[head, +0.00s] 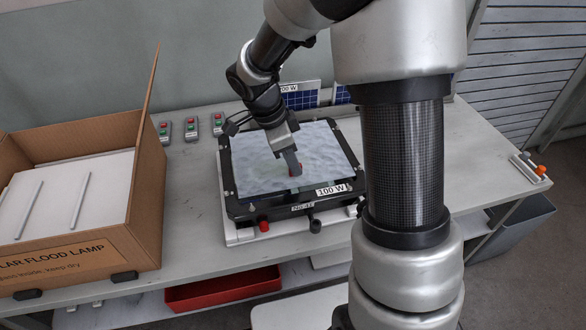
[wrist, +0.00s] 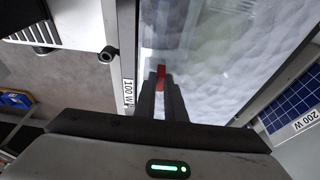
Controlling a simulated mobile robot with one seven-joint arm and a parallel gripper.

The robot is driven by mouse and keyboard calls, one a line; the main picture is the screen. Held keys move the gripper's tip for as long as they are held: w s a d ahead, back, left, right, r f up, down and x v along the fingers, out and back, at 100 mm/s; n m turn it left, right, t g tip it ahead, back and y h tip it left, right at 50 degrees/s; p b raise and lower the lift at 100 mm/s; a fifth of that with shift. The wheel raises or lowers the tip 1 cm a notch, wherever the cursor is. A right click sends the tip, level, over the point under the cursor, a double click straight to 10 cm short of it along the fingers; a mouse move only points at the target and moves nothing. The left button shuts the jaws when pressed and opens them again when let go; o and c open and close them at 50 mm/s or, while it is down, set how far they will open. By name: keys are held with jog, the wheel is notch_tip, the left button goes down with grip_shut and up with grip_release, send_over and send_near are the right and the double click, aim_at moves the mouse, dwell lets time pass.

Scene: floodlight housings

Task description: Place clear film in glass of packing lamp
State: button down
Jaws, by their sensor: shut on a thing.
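The lamp (head: 241,208) is a black-framed housing lying flat on the bench, labelled "100 W". A pale, rippled face fills its frame; it also shows in the wrist view (wrist: 215,60). My gripper (head: 293,172) points down over the right-centre of this face. Its fingers (wrist: 161,88) are shut on a small red tab (wrist: 161,72), which seems to belong to the clear film. The film itself is see-through, and its edges are hard to tell from the glass. I cannot tell whether it touches the glass.
An open cardboard box (head: 75,255) marked "Solar flood lamp" stands at the left. Small red-and-green button boxes (head: 191,128) sit behind it. Blue solar panels (head: 300,97) stand at the back. A red bin (head: 222,289) is below the bench.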

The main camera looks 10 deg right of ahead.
jog(key=shift+f, duration=1.05)
jog(key=shift+f, duration=0.1)
jog(key=shift+f+b, duration=0.15)
jog(key=shift+b, duration=0.15)
jog(key=c, duration=1.8)
grip_release()
